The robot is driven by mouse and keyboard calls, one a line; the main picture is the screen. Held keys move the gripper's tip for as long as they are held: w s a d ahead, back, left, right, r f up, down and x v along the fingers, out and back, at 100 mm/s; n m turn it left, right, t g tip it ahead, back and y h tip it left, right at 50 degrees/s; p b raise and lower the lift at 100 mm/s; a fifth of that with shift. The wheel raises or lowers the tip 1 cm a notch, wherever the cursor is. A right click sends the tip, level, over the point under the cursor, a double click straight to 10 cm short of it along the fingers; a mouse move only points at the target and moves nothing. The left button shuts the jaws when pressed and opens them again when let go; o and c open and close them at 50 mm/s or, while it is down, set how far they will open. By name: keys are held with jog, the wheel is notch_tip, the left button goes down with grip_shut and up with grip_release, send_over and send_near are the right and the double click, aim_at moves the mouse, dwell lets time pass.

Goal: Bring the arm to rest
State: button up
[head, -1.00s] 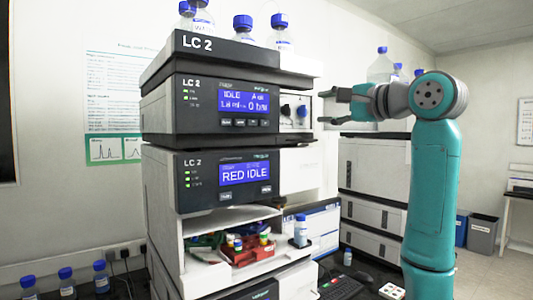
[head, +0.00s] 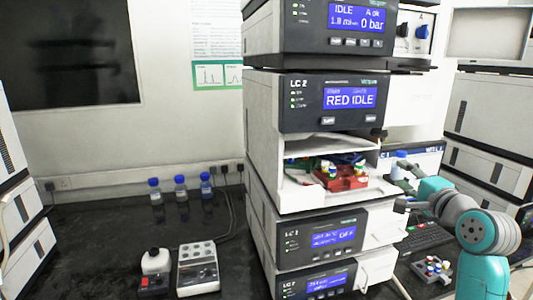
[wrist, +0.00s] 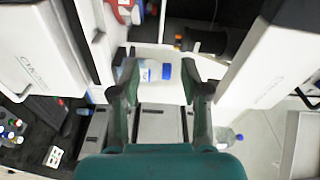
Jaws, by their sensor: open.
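My gripper (head: 401,184) is at the right of the LC 2 stack in the head view, low beside the open shelf. In the wrist view my gripper (wrist: 160,82) is open, its two fingers spread wide. A clear bottle with a blue cap (wrist: 152,72) shows between and beyond the fingertips in that view; whether the fingers touch it I cannot tell. In the head view a blue-capped bottle (head: 398,166) stands at the shelf's right end, partly hidden by my gripper. My teal arm reaches in from the lower right.
The LC 2 stack (head: 330,105) rises close to my arm. Its open shelf holds a red tray (head: 342,180) with small vials. A keyboard (head: 425,237) and a vial rack (head: 432,268) lie below. Several blue-capped bottles (head: 181,188) stand at the back left of the dark bench.

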jog(key=s+a+f+n+h, duration=0.15)
jog(key=s+f, duration=0.25)
jog(key=f, duration=0.6)
jog(key=s+a+f+g, duration=0.1)
jog(key=s+a+f, duration=0.3)
jog(key=f, duration=0.5)
jog(key=s+a+f+n+h, duration=0.15)
jog(key=s+f, duration=0.35)
jog(key=f, duration=0.5)
jog(key=s+a+f+n, duration=0.1)
jog(key=s+a+f, duration=0.2)
jog(key=s+f, duration=0.55)
jog(key=s+a+f+n+g, duration=0.1)
jog(key=s+a+f+n, duration=0.1)
jog(key=s, duration=0.7)
jog(key=s+a+f+n, duration=0.1)
jog(key=s+n, duration=0.2)
jog(key=s, duration=0.7)
jog(key=s+a+r+n, duration=0.1)
jog(key=s+r+n, duration=0.1)
jog(key=s, duration=0.6)
jog(key=s+a+r+n+g, duration=0.1)
jog(key=s+n, duration=0.3)
jog(key=s, duration=0.5)
jog(key=shift+s+a+r, duration=0.3)
jog(key=shift+a+r, duration=0.05)
jog(key=shift+r, duration=0.55)
